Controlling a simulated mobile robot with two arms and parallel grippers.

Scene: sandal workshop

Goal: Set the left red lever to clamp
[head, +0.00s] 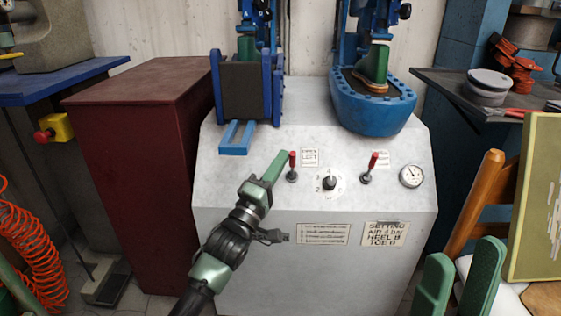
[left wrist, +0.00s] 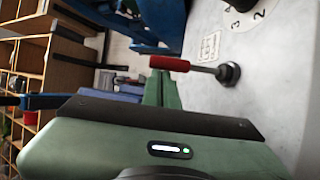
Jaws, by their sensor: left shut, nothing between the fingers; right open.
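The left red lever (head: 292,166) stands on the sloped front panel of the grey machine (head: 240,180), its red grip pointing up. My left gripper (head: 284,154) is shut and empty, with its green fingertips just to the left of the lever's grip. In the left wrist view the lever's red grip (left wrist: 170,63) shows just beyond the fingertips (left wrist: 160,82); I cannot tell whether they touch. A small label (head: 309,157) sits right of the lever; its text is partly readable. My right gripper (head: 462,275) is open and empty at the lower right.
A second red lever (head: 371,166), a numbered knob (head: 329,183) and a gauge (head: 411,176) share the panel. A blue clamp unit (head: 247,90) and a blue basin (head: 372,108) stand above. A wooden chair (head: 478,200) and a dark red cabinet (head: 140,160) flank the machine.

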